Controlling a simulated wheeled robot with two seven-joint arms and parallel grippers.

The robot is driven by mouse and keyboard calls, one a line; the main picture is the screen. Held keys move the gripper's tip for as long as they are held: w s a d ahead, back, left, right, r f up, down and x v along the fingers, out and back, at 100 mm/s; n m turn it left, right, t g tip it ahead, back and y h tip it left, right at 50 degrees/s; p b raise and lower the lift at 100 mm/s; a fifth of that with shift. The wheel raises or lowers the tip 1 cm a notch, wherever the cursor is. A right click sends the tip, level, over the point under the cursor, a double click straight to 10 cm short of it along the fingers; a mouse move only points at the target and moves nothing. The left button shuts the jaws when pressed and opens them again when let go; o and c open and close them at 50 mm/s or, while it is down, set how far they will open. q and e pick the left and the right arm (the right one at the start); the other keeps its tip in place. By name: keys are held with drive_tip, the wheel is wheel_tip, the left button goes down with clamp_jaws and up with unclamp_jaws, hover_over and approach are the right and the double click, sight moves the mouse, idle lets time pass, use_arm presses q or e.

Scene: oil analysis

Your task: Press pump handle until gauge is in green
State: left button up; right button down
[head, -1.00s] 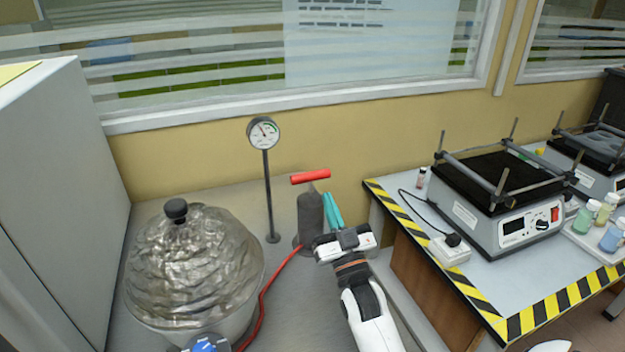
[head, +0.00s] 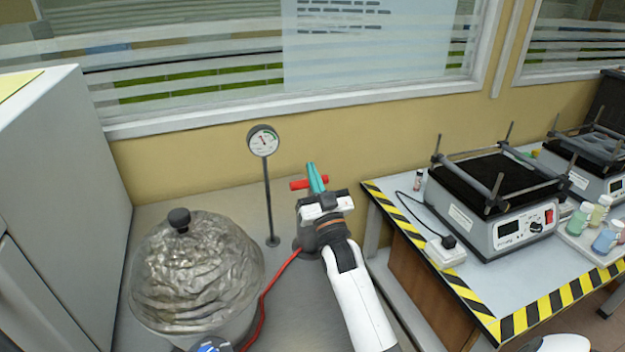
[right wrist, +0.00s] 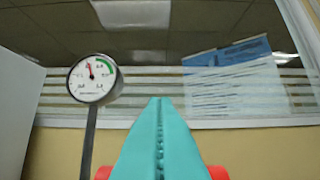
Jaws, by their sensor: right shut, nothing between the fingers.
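The pump's red handle (head: 298,184) is a horizontal bar, and the dark pump body is mostly hidden behind my right gripper (head: 315,178). The gripper's teal fingers are shut and empty, and in the head view they overlap the handle. In the right wrist view the fingers (right wrist: 160,140) point up, with a red handle end (right wrist: 218,172) showing on each side. I cannot tell whether they touch it. The round gauge (head: 263,140) stands on a thin post. In the right wrist view the gauge (right wrist: 92,78) has its needle near the top, left of the green band. My left gripper is not in view.
A clear-domed vessel (head: 193,285) with crumpled silvery contents stands left, with a red hose (head: 262,300) running toward the pump. A grey cabinet (head: 60,180) bounds the left. A striped-edge table (head: 480,300) with a shaker (head: 500,230) is at right.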

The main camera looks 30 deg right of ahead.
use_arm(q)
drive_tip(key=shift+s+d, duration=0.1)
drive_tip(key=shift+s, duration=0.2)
use_arm(e)
drive_tip(key=shift+w+f, duration=0.2)
drive_tip(key=shift+f, duration=1.2)
drive_tip(key=shift+f, duration=0.15)
wheel_tip(320, 180, down, 4)
drive_tip(key=b, duration=0.2)
drive_tip(key=shift+s+r+b, duration=0.1)
drive_tip(key=shift+r+b, duration=0.1)
drive_tip(key=shift+b, duration=0.15)
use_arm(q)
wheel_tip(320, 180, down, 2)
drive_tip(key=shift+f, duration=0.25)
